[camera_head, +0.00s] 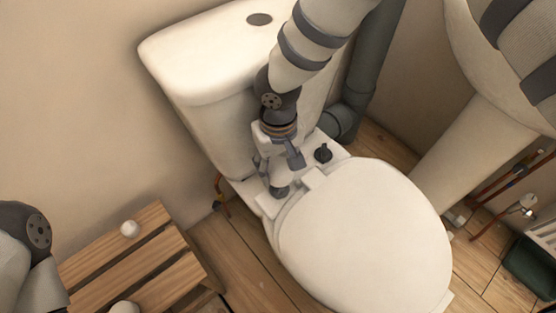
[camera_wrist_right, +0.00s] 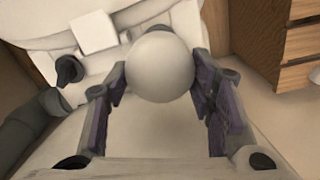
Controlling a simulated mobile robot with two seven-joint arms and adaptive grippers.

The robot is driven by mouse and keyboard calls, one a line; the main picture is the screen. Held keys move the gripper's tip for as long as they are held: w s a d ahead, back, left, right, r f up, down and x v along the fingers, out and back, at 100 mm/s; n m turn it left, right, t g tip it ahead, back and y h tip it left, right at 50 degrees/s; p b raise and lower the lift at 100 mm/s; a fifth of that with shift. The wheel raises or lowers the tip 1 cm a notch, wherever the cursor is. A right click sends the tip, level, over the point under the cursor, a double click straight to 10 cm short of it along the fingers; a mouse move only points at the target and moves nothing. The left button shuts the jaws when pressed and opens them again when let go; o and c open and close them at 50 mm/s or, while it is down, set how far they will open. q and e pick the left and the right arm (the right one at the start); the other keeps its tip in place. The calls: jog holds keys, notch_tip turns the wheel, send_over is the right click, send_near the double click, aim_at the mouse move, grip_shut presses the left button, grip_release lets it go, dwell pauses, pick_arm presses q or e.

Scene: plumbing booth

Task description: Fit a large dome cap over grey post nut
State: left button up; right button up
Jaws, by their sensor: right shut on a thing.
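My right gripper (camera_head: 279,166) points down over the rear left corner of the toilet bowl, behind the lid. It is shut on a white dome cap (camera_wrist_right: 160,68), which shows round between the fingers in the right wrist view. A dark grey post nut (camera_head: 280,191) sits just below the fingertips; the cap mostly hides it in the wrist view. A second dark grey post nut (camera_head: 323,152) stands uncovered to the right, and also shows in the wrist view (camera_wrist_right: 70,69). Whether the cap touches the near nut I cannot tell. Of my left arm only a wrist part shows; its fingers are out of view.
A slatted wooden stool (camera_head: 150,258) at lower left carries two white caps, one near the back (camera_head: 130,228) and one at the front (camera_head: 125,307). The closed toilet lid (camera_head: 365,240) lies in front of the nuts, the cistern (camera_head: 205,80) behind. A grey pipe (camera_head: 372,70) rises behind.

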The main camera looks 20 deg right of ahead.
notch_tip(320, 180, down, 6)
jog(key=b, duration=0.4)
jog(key=shift+r, duration=0.25)
jog(key=shift+f, duration=0.7)
jog(key=shift+s+f, duration=0.1)
jog(key=shift+f, duration=0.05)
jog(key=shift+s+f, duration=0.1)
jog(key=shift+f, duration=0.15)
jog(key=shift+c, duration=1.2)
jog(key=shift+o, duration=1.1)
jog(key=shift+a+f, duration=0.15)
jog(key=shift+f, duration=0.15)
jog(key=o, duration=1.3)
jog(key=shift+o, duration=0.3)
jog(key=shift+w+r, duration=0.15)
jog(key=shift+w, duration=0.05)
